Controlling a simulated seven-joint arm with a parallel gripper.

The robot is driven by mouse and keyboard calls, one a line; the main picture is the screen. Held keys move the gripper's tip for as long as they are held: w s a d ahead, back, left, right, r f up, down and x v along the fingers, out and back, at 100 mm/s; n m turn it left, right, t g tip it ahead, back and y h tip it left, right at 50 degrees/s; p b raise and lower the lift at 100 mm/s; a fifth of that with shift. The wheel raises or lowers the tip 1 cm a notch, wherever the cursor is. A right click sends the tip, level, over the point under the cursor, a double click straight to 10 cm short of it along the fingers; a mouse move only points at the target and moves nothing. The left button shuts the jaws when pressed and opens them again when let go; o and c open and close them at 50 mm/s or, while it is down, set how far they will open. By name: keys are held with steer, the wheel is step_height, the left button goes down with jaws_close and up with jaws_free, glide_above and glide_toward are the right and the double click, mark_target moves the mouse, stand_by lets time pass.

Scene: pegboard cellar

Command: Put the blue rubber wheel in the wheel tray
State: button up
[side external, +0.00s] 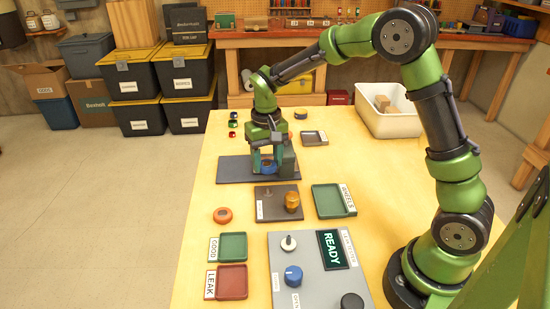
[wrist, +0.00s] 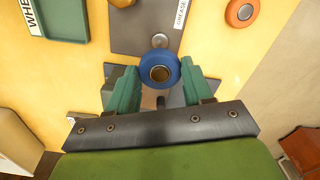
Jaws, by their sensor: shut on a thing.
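The blue rubber wheel (wrist: 172,62) has a brown hub and sits between the green fingers of my gripper (wrist: 158,74), which is shut on it. In the side external view my gripper (side external: 269,163) points down over a dark grey plate (side external: 233,170), with the blue wheel (side external: 267,169) low between its fingers. I cannot tell whether the wheel touches the plate. The wheel tray (side external: 333,201) is green, labelled WHEELS and empty, to the right and nearer the camera. In the wrist view the tray (wrist: 82,22) shows at the upper left.
A brown grease tray (side external: 267,205) with an amber cylinder (side external: 292,202) lies between the plate and the front. An orange wheel (side external: 222,215), GOOD (side external: 233,246) and LEAK (side external: 232,281) trays and a grey tester panel (side external: 300,265) are nearer. A white tub (side external: 400,122) stands behind right.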

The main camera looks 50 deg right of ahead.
steer(key=shift+d, duration=0.1)
steer(key=shift+d+r, duration=0.3)
steer(key=s+d+r+m, duration=0.1)
steer(key=s+d+m, duration=0.1)
steer(key=d, duration=0.1)
steer(key=m, duration=1.4)
glide_toward(329, 202)
step_height(329, 202, down, 6)
steer(key=shift+w+f, duration=0.1)
steer(key=shift+f, duration=0.1)
steer(key=o, duration=1)
